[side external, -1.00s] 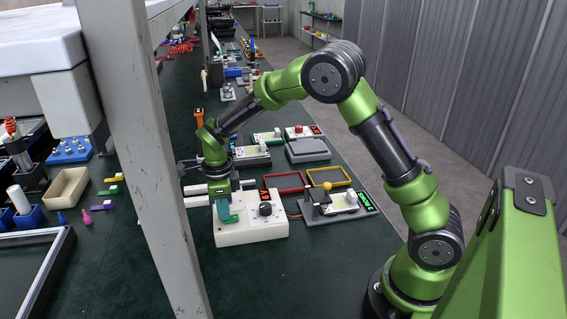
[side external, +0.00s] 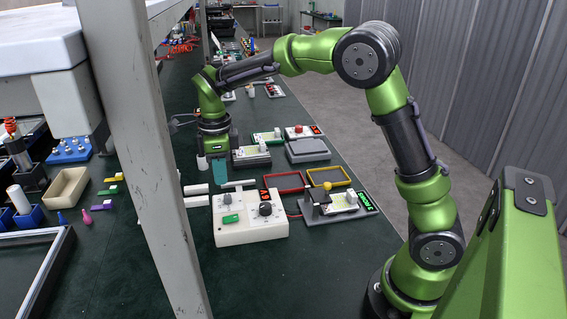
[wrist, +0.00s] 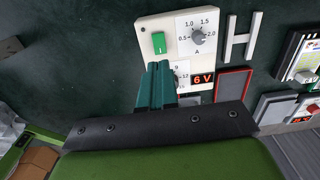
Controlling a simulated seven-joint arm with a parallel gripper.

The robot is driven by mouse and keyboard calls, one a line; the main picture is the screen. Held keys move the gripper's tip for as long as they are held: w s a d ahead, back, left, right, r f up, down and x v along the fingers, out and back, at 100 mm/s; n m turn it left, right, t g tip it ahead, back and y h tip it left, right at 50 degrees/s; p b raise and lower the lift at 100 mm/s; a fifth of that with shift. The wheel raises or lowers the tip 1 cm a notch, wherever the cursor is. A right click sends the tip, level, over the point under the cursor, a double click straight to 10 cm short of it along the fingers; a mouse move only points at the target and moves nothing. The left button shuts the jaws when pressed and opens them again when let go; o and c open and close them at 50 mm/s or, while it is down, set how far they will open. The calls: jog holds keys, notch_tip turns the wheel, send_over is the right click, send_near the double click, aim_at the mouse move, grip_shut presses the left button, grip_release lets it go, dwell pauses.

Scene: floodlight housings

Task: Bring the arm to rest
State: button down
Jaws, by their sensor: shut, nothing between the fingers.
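My gripper (side external: 220,173) hangs fingers down above the bench, just behind and above the white power supply box (side external: 250,232). Its teal fingers (wrist: 161,86) are shut together with nothing between them. In the wrist view they cover part of the box (wrist: 152,58). The box has a green switch (wrist: 158,42), a dial marked in amps (wrist: 197,37) and a red "6 V" display (wrist: 203,79). A second dial is partly hidden by the fingers. The gripper looks clear of the box.
Red (side external: 284,182) and yellow (side external: 328,177) frames and a grey unit with a green display (side external: 365,199) stand right of the box. More devices (side external: 308,150) lie behind. White bars (side external: 197,202) lie left. A post (side external: 160,150) crosses the near left. Bench in front is clear.

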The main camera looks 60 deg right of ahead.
jog(key=s+r+n+t+y, duration=0.1)
jog(key=s+r+n+t, duration=0.2)
jog(key=s+n, duration=0.7)
jog(key=s+r+n+t+y, duration=0.1)
jog(key=s+r+n+t, duration=0.3)
jog(key=s+n, duration=0.7)
jog(key=shift+a+r+n, duration=0.35)
jog(key=shift+n, duration=0.55)
jog(key=shift+s, duration=0.1)
